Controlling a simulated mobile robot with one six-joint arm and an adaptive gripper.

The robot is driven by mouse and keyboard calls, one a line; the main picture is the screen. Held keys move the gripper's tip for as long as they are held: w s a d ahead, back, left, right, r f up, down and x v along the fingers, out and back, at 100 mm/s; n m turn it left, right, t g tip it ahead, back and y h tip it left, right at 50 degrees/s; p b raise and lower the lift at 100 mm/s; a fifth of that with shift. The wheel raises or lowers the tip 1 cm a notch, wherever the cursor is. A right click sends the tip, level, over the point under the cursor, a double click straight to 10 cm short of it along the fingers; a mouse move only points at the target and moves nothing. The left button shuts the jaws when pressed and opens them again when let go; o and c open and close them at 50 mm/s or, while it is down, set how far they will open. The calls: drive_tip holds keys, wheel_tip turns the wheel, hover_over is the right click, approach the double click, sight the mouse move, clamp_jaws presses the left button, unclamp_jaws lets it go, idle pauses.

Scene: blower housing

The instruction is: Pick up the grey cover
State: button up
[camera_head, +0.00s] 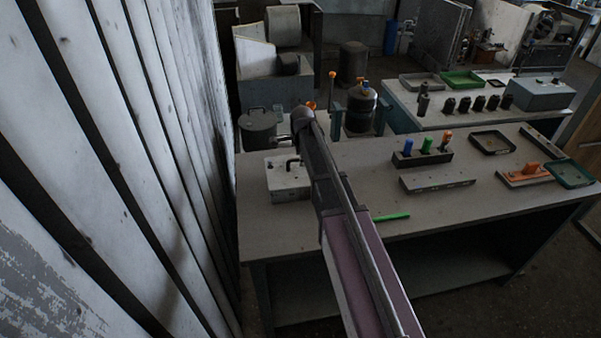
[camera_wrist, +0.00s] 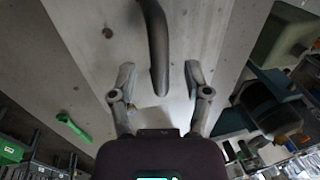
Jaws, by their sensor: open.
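The grey cover (camera_head: 288,184) is a pale block with a dark curved handle on top, at the left end of the near workbench (camera_head: 330,226) in the head view. In the wrist view, the cover (camera_wrist: 198,38) lies ahead as a pale grey surface, and its handle (camera_wrist: 156,45) points down between my fingers. My gripper (camera_wrist: 160,80) is open and empty, with one finger on each side of the handle's end. I cannot tell whether either finger touches it. In the head view my arm hides the gripper's fingers.
A green stick (camera_head: 392,216) lies right of the cover. A rack of coloured-handled tools (camera_head: 422,158), a grey bar (camera_head: 437,183) and trays (camera_head: 492,142) are further right. A pot (camera_head: 258,130) and a gas bottle (camera_head: 360,107) stand behind. A slatted wall (camera_head: 150,130) is close on the left.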

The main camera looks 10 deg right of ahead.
drive_tip(key=shift+w+f+b, duration=0.2)
drive_tip(key=shift+f+b, duration=0.35)
drive_tip(key=shift+f, duration=0.3)
clamp_jaws()
